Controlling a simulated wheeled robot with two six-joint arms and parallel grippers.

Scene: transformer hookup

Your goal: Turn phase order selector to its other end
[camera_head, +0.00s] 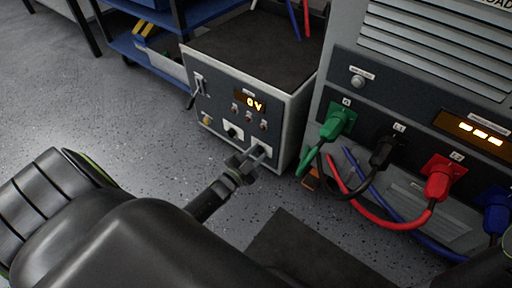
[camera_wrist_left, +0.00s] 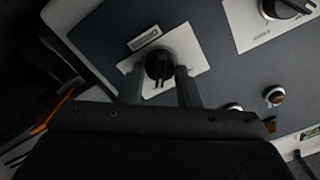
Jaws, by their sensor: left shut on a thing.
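A black rotary selector knob (camera_wrist_left: 158,66) sits on a white plate on the dark front panel, in the upper middle of the left wrist view. Its label is too small to read. My left gripper (camera_wrist_left: 160,84) has one finger on each side of the knob and is shut on it. In the head view my left gripper (camera_head: 250,159) is at the lower right of the panel of the grey box (camera_head: 228,112) and hides most of that knob.
A second black knob (camera_head: 233,132) on a white plate is just left of the gripper. An amber display (camera_head: 250,103) reads 0 V. A lever (camera_head: 198,86) is at the panel's left. At right, a cabinet carries green (camera_head: 340,120), black and red (camera_head: 440,175) cable plugs.

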